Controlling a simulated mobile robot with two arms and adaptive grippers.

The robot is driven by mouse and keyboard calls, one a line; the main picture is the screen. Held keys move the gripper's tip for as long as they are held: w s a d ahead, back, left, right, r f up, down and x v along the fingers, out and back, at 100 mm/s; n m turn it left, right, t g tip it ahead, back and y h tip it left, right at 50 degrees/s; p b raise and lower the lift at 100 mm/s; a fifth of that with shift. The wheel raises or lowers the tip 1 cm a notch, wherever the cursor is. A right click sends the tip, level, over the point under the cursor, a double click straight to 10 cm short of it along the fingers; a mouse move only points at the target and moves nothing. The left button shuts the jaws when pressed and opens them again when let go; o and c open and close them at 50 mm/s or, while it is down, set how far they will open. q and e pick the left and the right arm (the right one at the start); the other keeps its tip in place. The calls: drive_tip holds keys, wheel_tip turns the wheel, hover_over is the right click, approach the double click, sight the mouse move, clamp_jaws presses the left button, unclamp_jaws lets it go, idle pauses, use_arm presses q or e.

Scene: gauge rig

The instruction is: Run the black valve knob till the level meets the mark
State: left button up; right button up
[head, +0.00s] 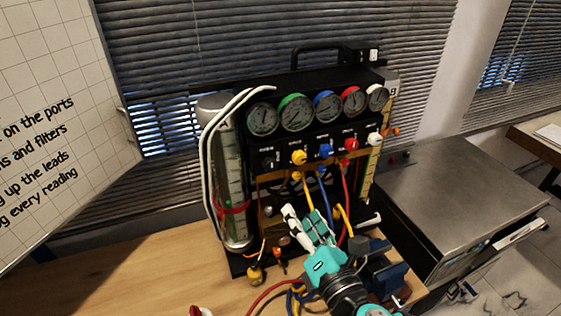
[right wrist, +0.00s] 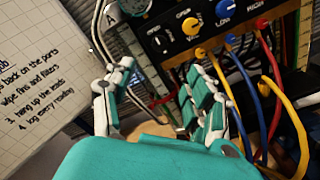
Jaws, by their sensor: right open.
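The gauge rig (head: 318,88) stands on the wooden bench. Its black valve knob (head: 268,162) is dark against the black panel, left of the yellow knob (head: 299,157); it also shows in the right wrist view (right wrist: 160,41). A clear upright cylinder (head: 231,170) stands at the rig's left side, with a red band (head: 234,210) around its lower part. I cannot make out the liquid level. My right gripper (head: 305,219) is open and empty, below and in front of the knobs, apart from the black knob. In the wrist view its fingers (right wrist: 157,78) are spread below the panel.
Yellow, blue and red hoses (head: 346,200) hang in front of the rig, close to my right gripper. White tubes (head: 208,160) loop beside the cylinder. A metal-topped cabinet (head: 455,190) stands at right. The bench (head: 130,275) is clear at left.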

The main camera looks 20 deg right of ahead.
drive_tip(key=w+b, duration=0.3)
drive_tip(key=b, duration=0.6)
approach(272, 168)
drive_tip(key=w+p, duration=0.1)
drive_tip(key=w, duration=0.3)
drive_tip(key=w+p, duration=0.2)
drive_tip(key=w, duration=0.2)
drive_tip(key=shift+w+a+r, duration=0.15)
drive_tip(key=shift+w+r, duration=0.05)
drive_tip(key=shift+w, duration=0.2)
drive_tip(key=shift+w+f, duration=0.1)
drive_tip(key=shift+w, duration=0.55)
use_arm(q)
wheel_tip(272, 168, down, 6)
drive_tip(key=shift+s+a+f, duration=0.15)
drive_tip(key=shift+s+a, duration=0.1)
drive_tip(key=shift+s, duration=0.1)
use_arm(e)
drive_tip(key=shift+c, duration=0.5)
clamp_jaws()
use_arm(q)
drive_tip(key=shift+w, duration=0.2)
